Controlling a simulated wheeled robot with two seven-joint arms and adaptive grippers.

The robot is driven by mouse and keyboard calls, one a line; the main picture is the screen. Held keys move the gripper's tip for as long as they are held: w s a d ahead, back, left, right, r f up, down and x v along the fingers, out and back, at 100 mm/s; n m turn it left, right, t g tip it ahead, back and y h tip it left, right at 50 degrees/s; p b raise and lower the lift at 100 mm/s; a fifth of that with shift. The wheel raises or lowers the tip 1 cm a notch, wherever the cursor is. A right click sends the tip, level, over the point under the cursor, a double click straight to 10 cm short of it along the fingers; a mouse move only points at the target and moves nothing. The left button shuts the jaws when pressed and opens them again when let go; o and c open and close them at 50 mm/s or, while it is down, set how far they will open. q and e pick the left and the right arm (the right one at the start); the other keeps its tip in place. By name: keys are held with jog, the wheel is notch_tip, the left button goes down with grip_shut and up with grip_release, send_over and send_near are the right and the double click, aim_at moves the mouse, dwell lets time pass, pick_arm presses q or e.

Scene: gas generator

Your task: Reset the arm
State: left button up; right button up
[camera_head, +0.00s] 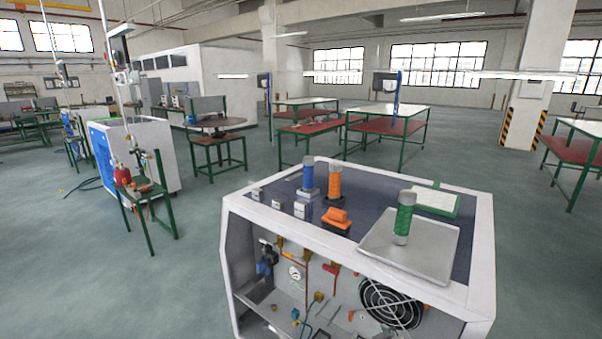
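Neither of my grippers shows in the head view, and no part of my arms is visible. In front of me stands a white gas generator cabinet (232,206) with a dark top and an open front. A green cylinder (404,217) stands upright on a grey tray (437,250) at the right. An orange block-like part (337,219) sits near the top's front edge.
Small grey switch-like parts (301,209) line the top's left side, and a green-framed clipboard (436,201) lies behind the tray. A fan (390,304) and gauge (295,273) show inside the cabinet. Green-legged tables (390,125) stand farther back. Open floor (150,285) lies left.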

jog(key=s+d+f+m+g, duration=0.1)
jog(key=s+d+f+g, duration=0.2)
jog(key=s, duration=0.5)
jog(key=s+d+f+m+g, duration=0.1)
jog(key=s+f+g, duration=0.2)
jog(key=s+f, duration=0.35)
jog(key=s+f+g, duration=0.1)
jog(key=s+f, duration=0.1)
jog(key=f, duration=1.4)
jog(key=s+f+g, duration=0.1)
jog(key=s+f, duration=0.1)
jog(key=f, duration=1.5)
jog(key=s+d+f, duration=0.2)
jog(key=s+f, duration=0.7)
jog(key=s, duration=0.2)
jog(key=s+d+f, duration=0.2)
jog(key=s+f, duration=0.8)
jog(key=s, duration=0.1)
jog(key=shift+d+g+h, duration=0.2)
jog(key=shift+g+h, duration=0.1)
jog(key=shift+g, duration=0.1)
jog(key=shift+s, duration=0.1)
